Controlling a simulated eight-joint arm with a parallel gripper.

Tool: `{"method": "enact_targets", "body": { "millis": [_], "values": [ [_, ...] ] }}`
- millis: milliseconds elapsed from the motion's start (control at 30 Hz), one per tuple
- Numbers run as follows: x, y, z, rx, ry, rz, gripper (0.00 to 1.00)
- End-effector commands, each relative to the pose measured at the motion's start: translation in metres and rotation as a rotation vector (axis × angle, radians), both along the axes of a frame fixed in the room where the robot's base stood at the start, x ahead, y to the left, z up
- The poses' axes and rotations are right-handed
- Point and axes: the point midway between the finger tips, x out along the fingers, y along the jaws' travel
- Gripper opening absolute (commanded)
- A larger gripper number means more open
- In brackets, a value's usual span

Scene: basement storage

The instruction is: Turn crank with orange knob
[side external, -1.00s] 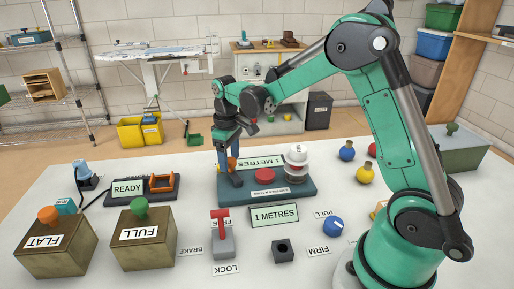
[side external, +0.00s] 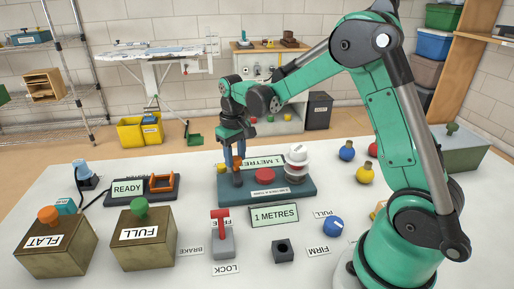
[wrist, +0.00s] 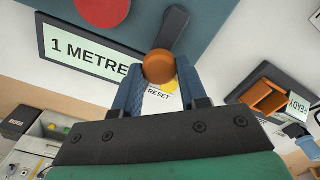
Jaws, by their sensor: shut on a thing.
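The orange knob (wrist: 159,67) sits between my gripper's blue fingertips (wrist: 158,80) in the wrist view. The dark crank arm (wrist: 175,30) runs from the knob toward the top of that view. In the side view my gripper (side external: 236,160) points down at the left part of the blue-grey base (side external: 292,191). It is shut on the knob, which the fingers largely hide there. A red button (side external: 265,175) is on the base to the right.
A yellow button by a RESET label (wrist: 158,94) is close to my fingers. A red lever (side external: 221,222) stands in front.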

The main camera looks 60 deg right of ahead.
Motion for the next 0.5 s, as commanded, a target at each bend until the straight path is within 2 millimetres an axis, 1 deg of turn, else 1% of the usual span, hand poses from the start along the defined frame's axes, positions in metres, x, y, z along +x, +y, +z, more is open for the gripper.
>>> {"method": "enact_targets", "body": {
  "millis": [33,67,100,133,400,500],
  "values": [
    [0.0002,0.0,0.0006,0.0,-0.001,0.001,0.46],
    [0.0002,0.0,0.0006,0.0,-0.001,0.001,0.54],
    [0.0002,0.0,0.0005,0.0,-0.001,0.001,0.66],
    [0.0002,0.0,0.0005,0.0,-0.001,0.001,0.69],
    [0.0002,0.0,0.0007,0.0,0.0,0.002,0.69],
    [0.0002,0.0,0.0066,0.0,-0.001,0.002,0.69]
  ]
}}
